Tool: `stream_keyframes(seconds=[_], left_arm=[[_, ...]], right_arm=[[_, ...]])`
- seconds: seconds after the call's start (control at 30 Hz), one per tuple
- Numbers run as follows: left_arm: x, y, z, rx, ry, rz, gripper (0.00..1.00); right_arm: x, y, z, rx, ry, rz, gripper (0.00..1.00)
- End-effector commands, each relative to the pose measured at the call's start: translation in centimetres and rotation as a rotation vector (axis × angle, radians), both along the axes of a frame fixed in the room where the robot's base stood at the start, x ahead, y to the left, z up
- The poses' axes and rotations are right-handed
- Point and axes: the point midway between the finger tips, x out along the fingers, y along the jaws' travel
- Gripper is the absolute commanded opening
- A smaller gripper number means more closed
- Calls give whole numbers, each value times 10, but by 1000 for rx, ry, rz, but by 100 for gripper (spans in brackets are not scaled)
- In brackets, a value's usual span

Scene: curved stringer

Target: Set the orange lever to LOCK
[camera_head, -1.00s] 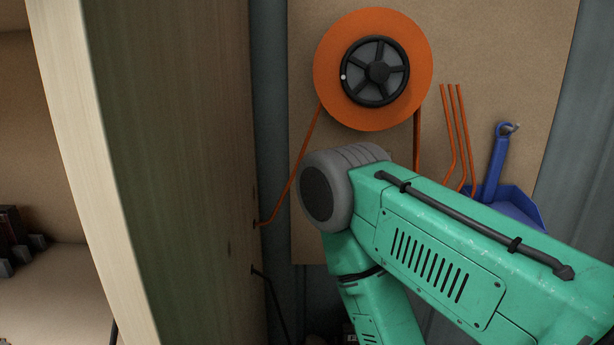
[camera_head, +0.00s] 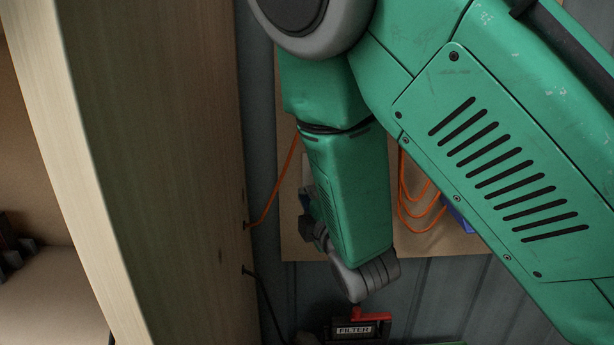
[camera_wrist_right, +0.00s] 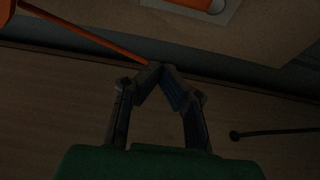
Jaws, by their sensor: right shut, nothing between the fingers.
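No lever that I can name for sure as the orange one shows, and no LOCK mark is readable. An orange rounded part (camera_wrist_right: 195,3) on a pale plate is cut off at the top of the wrist view; I cannot tell whether it is the lever. My right gripper (camera_wrist_right: 152,72) is shut and empty, its fingertips meeting in front of the wooden panel, close to the end of an orange cord (camera_wrist_right: 85,38). In the head view this gripper (camera_head: 308,218) is small, dark and partly hidden by my green arm. My left gripper is out of view.
The tall wooden panel (camera_head: 165,170) stands left. The orange cord (camera_head: 273,190) and a black cord (camera_head: 263,290) reach its edge. A red-handled device labelled FILTER (camera_head: 353,330) is at the bottom. Orange loops (camera_head: 425,215) and a blue item (camera_head: 458,214) hang on the board at right.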

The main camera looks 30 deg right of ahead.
Motion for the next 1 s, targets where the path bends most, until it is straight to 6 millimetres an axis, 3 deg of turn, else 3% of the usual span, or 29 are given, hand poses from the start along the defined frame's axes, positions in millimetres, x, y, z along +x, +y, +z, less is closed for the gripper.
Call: stream_keyframes(seconds=[0.23,0.37,0.8,1.0], left_arm=[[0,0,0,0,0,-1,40],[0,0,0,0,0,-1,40],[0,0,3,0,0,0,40],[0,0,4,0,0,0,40]], right_arm=[[1,1,-1,3,3,0,0],[11,-1,-1,4,1,-1,0],[97,-21,-1,7,1,-2,0],[82,-45,0,5,4,-4,0]])
